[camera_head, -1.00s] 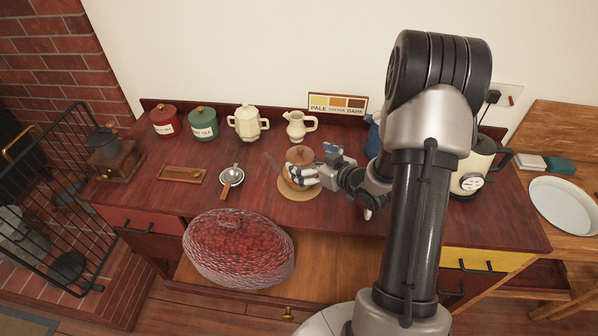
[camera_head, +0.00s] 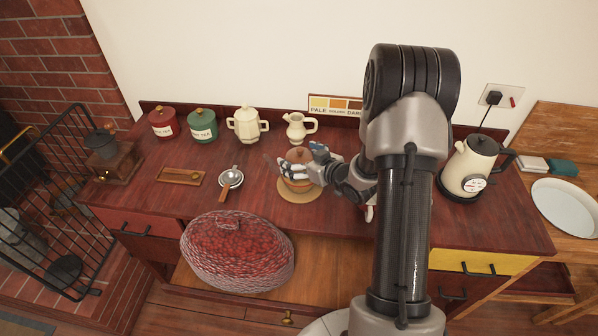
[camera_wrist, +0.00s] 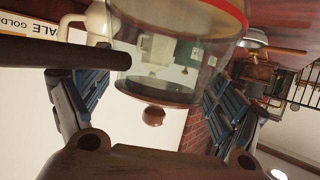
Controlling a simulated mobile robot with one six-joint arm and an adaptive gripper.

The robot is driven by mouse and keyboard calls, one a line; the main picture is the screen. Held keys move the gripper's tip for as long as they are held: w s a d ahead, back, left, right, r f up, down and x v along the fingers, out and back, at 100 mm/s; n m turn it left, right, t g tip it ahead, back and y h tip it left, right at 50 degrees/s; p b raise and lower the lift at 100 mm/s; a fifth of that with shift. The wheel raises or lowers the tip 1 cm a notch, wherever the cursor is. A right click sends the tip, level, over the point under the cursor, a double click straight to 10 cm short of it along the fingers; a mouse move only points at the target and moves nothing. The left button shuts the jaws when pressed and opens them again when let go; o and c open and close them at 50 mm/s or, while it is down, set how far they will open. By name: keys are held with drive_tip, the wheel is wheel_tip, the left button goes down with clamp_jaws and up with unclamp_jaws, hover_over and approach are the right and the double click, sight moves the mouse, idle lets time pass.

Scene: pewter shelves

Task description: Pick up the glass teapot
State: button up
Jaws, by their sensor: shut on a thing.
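The glass teapot (camera_head: 297,154) has a clear body and a brown lid with a knob. In the head view it is at the round cork-coloured mat (camera_head: 302,196) in the middle of the dark red worktop. My gripper (camera_head: 301,171) reaches in from the right and is shut on the teapot's body. In the wrist view the clear teapot body (camera_wrist: 185,52) sits between the two finger pads, with a red rim at the top and the lid knob below. The fingers hide part of the body. I cannot tell whether its base touches the mat.
A cream jug (camera_head: 297,128), cream lidded pot (camera_head: 246,125), green tin (camera_head: 202,126) and red tin (camera_head: 163,122) stand along the back. A strainer (camera_head: 231,178) lies left of the mat. A cream kettle (camera_head: 467,166) stands right of my arm.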

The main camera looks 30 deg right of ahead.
drive_tip(key=c, duration=1.4)
drive_tip(key=shift+r, duration=0.1)
